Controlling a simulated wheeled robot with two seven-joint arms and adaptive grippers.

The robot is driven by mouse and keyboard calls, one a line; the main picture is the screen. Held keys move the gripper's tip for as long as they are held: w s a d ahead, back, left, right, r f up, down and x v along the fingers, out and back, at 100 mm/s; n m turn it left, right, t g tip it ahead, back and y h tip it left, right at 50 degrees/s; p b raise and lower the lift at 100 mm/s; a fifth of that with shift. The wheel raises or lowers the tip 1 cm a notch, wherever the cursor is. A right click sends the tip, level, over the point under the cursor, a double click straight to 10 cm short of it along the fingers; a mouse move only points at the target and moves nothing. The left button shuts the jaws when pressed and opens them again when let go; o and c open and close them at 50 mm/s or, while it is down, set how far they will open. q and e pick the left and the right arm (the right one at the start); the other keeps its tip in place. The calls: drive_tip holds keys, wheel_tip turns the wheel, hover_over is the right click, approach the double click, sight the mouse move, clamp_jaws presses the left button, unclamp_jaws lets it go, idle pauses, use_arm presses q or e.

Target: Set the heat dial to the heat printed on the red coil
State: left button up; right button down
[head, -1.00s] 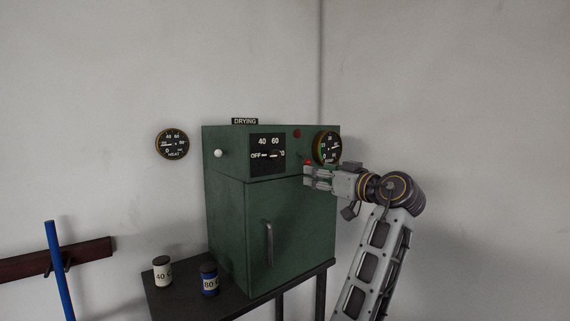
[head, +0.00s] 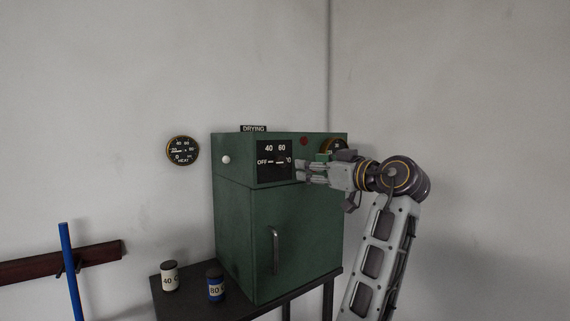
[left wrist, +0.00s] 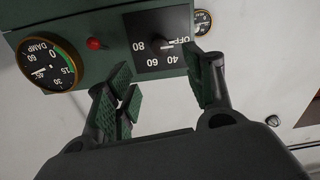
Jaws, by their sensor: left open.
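The heat dial (head: 274,175) is a black square plate on the green drying cabinet, marked OFF, 40, 60 and 80. In the left wrist view the dial (left wrist: 150,64) appears upside down, and its knob's white mark seems to point toward OFF. My left gripper (head: 299,171) is just right of the dial in the head view, partly covering the 80. In the left wrist view its fingers (left wrist: 165,100) are open and empty, with the dial beyond them. I cannot see the red coil. My right gripper is not in view.
The green cabinet (head: 305,235) stands on a dark table (head: 180,305). A white tin (head: 169,280) marked 40 and a blue tin (head: 215,287) marked 80 stand at its left. A HEAT gauge (head: 182,151) hangs on the wall. A DAMP gauge (left wrist: 45,65) and red lamp (left wrist: 95,43) are near the dial.

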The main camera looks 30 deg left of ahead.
sight(283, 162)
use_arm(q)
drive_tip(key=p+x, duration=0.1)
drive_tip(key=x, duration=1)
drive_tip(key=shift+a, duration=0.15)
drive_tip(key=shift+w+a, duration=0.15)
drive_tip(key=shift+a, duration=0.2)
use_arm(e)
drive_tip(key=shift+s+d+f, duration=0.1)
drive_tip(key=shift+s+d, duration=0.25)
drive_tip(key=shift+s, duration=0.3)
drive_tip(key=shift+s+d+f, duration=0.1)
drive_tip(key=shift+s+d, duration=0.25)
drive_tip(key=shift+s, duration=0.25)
use_arm(q)
drive_tip(key=shift+c, duration=0.4)
drive_tip(key=c, duration=1)
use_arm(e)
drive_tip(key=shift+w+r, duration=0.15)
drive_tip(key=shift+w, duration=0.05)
